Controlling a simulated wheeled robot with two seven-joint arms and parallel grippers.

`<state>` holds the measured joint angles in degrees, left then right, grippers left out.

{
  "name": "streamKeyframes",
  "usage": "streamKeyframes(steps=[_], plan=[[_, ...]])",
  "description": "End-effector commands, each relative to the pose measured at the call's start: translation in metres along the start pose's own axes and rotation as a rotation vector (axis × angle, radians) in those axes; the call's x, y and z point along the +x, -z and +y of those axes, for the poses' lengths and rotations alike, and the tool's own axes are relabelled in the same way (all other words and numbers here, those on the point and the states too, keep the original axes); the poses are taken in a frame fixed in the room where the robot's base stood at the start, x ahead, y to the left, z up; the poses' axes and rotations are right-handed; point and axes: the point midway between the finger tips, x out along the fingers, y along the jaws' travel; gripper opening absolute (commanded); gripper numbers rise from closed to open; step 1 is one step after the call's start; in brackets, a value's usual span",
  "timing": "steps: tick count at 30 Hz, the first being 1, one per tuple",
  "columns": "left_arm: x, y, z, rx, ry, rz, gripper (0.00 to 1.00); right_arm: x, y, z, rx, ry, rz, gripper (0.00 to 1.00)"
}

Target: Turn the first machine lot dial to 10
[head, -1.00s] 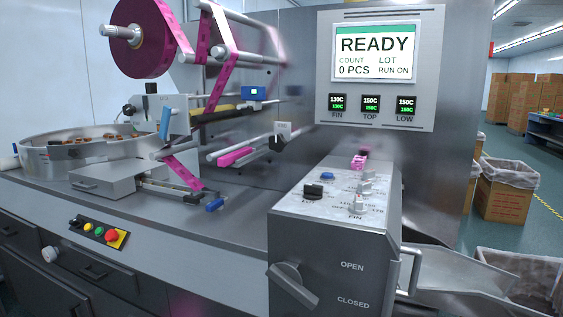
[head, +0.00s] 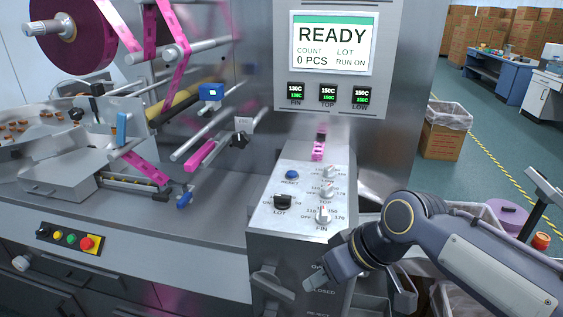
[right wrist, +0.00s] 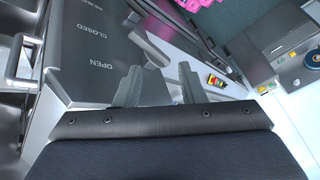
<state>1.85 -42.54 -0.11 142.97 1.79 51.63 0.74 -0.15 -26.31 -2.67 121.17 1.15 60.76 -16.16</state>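The lot dial (head: 282,202) is a black knob marked LOT at the left front of the sloped control box (head: 262,240), below a blue reset button (head: 292,174). Its exact setting is too small to read. My right gripper (head: 318,277) hangs in front of the box's front face, below and to the right of the dial, apart from it. In the right wrist view its two fingers (right wrist: 158,85) stand apart with nothing between them, facing the OPEN/CLOSED panel (right wrist: 85,45). My left gripper is out of view.
White FIN, TOP and LOW knobs (head: 323,214) sit right of the lot dial. A grey lever (head: 270,280) is on the box front. The display (head: 333,45) reads READY, 0 PCS, LOT RUN ON. Film rollers (head: 200,140) stand at left; a lined carton (head: 445,130) stands right.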

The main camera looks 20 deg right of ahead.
Motion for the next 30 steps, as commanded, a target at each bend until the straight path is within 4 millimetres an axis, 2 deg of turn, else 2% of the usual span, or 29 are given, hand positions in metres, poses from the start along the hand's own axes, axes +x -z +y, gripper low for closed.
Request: streamKeyframes(steps=[1, 6, 12, 15, 18, 21, 26, 30], plan=[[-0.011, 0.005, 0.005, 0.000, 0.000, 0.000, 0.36, -0.015, 0.027, 0.004, -0.045, 0.006, -0.018, 0.36], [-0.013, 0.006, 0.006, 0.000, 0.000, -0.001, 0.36, -0.027, 0.095, 0.030, -0.223, 0.022, -0.065, 0.36], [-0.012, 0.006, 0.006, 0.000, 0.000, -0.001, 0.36, -0.018, 0.174, 0.064, -0.471, 0.045, -0.129, 0.36], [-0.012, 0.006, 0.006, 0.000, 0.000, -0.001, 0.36, -0.009, 0.203, 0.077, -0.584, 0.055, -0.159, 0.36], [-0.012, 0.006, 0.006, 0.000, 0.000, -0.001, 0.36, 0.000, 0.222, 0.084, -0.668, 0.063, -0.179, 0.36], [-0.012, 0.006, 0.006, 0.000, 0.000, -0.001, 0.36, 0.004, 0.233, 0.088, -0.719, 0.068, -0.190, 0.36], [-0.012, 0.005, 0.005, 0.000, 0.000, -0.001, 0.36, 0.014, 0.235, 0.089, -0.743, 0.072, -0.195, 0.36], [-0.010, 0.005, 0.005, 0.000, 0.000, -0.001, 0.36, 0.035, 0.230, 0.089, -0.742, 0.074, -0.196, 0.36]])
